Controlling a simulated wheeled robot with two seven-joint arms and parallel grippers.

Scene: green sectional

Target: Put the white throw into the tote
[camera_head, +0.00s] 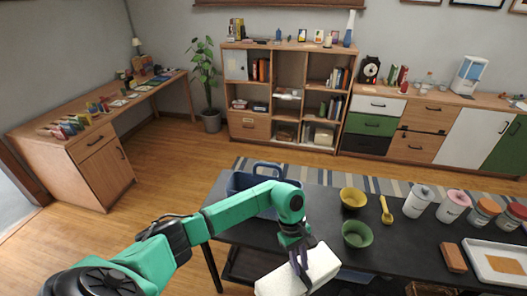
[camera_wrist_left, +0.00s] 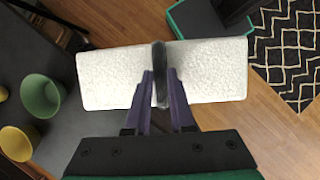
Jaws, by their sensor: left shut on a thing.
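The white throw (camera_head: 322,264) is a thick folded block near the front edge of the dark table, at the lower middle of the head view. My left gripper (camera_head: 299,266) is shut on it near its middle. In the left wrist view the throw (camera_wrist_left: 110,80) spreads to both sides of the fingers (camera_wrist_left: 160,80), with a dark band across its middle. The blue tote (camera_head: 236,184) stands on the left end of the table with its handle up. My left arm hides part of it, and its inside is mostly hidden. My right gripper is not in view.
Yellow (camera_head: 353,198) and green (camera_head: 357,234) bowls stand right of the tote, beside a yellow scoop (camera_head: 386,210). Several jars (camera_head: 453,206), a brown block (camera_head: 453,257) and a white tray (camera_head: 480,252) fill the right side. Bare table shows between tote and bowls.

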